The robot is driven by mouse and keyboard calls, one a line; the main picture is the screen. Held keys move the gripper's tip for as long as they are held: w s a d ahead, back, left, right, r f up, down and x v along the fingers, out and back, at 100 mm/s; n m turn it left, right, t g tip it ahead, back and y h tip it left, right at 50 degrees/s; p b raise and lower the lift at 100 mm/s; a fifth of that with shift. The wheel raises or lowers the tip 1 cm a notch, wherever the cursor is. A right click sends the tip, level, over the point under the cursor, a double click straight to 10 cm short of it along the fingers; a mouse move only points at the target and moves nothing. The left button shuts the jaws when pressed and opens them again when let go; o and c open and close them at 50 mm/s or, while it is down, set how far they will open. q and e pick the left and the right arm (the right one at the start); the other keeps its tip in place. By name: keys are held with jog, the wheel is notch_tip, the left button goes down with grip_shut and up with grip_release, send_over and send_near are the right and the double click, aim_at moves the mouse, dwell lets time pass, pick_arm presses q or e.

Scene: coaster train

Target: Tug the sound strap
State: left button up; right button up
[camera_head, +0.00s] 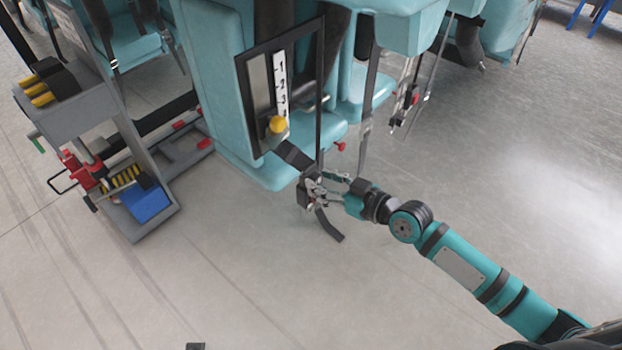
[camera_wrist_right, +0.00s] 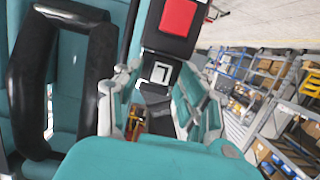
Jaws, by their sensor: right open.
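A dark strap (camera_head: 329,226) comes down from the side of the teal coaster seat (camera_head: 225,100), and its loose end hangs below my right gripper (camera_head: 318,190). My right gripper is open, with its fingers around or right beside the strap; contact is unclear. In the right wrist view, a black buckle with a red button (camera_wrist_right: 178,17) and a silver strap adjuster (camera_wrist_right: 160,72) lie ahead, near the fingers. The gripper hides part of the strap. I cannot tell the strap's condition. My left gripper is out of view.
A yellow knob (camera_head: 277,124) sits by a numbered scale (camera_head: 281,82) on the seat side. Other straps hang to the right. The floor in front is mostly clear.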

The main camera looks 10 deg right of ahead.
jog(key=shift+w+a, duration=0.2)
dwell(0.6)
grip_shut()
dwell(0.5)
